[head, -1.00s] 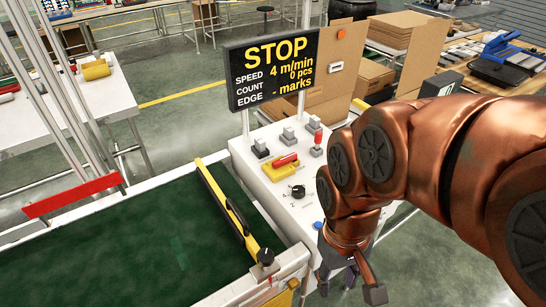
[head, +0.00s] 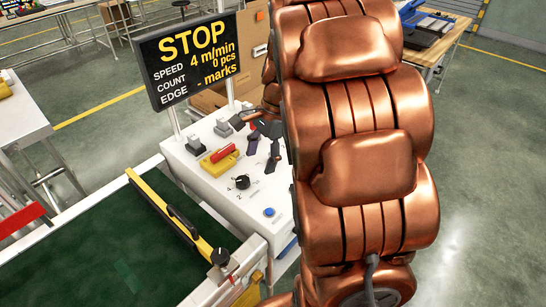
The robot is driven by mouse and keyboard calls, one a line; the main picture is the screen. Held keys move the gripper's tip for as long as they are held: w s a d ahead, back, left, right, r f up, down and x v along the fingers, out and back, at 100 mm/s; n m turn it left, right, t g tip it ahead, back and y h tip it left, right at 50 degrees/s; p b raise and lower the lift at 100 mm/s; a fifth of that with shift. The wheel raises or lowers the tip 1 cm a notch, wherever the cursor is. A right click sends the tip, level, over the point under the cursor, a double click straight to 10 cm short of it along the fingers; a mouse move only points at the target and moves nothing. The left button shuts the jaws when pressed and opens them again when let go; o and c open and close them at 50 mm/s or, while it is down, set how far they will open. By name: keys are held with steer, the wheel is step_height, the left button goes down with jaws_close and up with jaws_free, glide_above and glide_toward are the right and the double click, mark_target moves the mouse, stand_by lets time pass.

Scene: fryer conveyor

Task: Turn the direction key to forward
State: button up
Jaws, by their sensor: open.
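The white control panel (head: 205,180) beside the conveyor carries several controls. Two grey-topped switches show, a left one (head: 195,144) and a right one (head: 223,127). A red handle on a yellow base (head: 220,160) sits in front of them. A black knob (head: 242,182) with numbers around it and a blue button (head: 269,212) are nearer to me. My gripper (head: 263,151) is open over the panel's right side, its dark fingers pointing down. Contact cannot be told. I cannot tell which control is the direction key; my gripper and arm hide part of the panel.
A display (head: 198,61) above the panel reads STOP, 4 m/min, 0 pcs. My copper arm blocks the view to the right. Cardboard boxes stand behind.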

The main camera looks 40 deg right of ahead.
steer(key=w+d+f+m+t+b, duration=0.1)
steer(key=w+d+f+m, duration=0.1)
steer(key=w+d+m, duration=0.3)
steer(key=w+d+f+m+t, duration=0.1)
steer(key=w+d+f+m, duration=0.1)
steer(key=d, duration=0.5)
steer(key=shift+y, duration=0.4)
steer(key=shift+s+a+p+x, duration=0.1)
steer(key=shift+s+p+x, duration=0.1)
steer(key=shift+x, duration=1.65)
steer(key=shift+s+a+p+x, duration=0.1)
steer(key=shift+p+x, duration=0.1)
steer(key=shift+x, duration=1.65)
steer(key=shift+r, duration=0.1)
steer(key=shift+c, duration=0.4)
steer(key=shift+w+d, duration=0.1)
steer(key=c, duration=1.1)
steer(key=shift+o, duration=0.2)
